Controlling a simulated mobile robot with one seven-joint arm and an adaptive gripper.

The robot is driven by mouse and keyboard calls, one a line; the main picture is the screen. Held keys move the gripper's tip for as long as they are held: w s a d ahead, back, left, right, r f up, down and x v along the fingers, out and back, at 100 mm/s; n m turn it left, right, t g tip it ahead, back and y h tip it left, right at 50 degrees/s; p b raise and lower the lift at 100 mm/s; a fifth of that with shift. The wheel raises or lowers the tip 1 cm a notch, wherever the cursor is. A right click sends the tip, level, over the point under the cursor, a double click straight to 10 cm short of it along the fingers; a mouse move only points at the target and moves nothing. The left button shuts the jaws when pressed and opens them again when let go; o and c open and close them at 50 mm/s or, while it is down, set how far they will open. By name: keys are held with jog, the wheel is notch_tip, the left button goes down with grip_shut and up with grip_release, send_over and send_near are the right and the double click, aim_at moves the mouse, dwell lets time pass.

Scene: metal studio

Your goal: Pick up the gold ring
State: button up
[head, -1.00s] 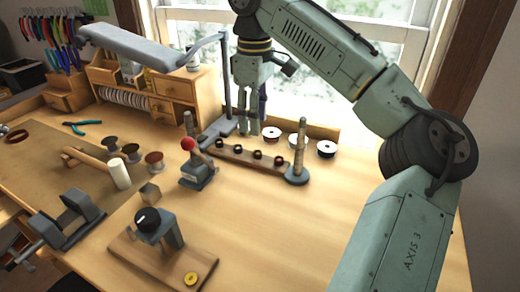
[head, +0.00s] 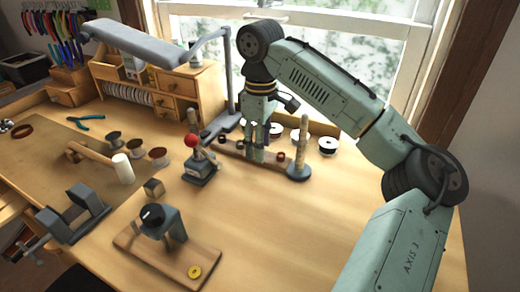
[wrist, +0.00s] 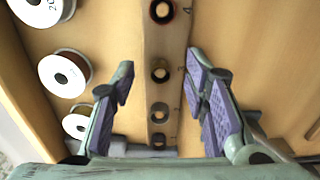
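A wooden ring strip (head: 232,149) with several small rings in a row lies on the bench; it also runs up the middle of the wrist view (wrist: 177,35). A ring with dark and brownish tones (wrist: 160,70) lies between my fingertips in the wrist view. I cannot tell by colour which ring is gold. My gripper (head: 259,158) is open and empty, low over the strip, its fingers (wrist: 160,68) on either side of it. It hides some rings in the head view.
White spools (head: 327,146) stand behind the strip. A ring mandrel post (head: 300,150) stands at its right end, a red-knobbed tool (head: 196,165) at its left. The bench's right front is clear.

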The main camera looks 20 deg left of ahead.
jog(key=c, duration=0.8)
jog(key=shift+r, duration=0.15)
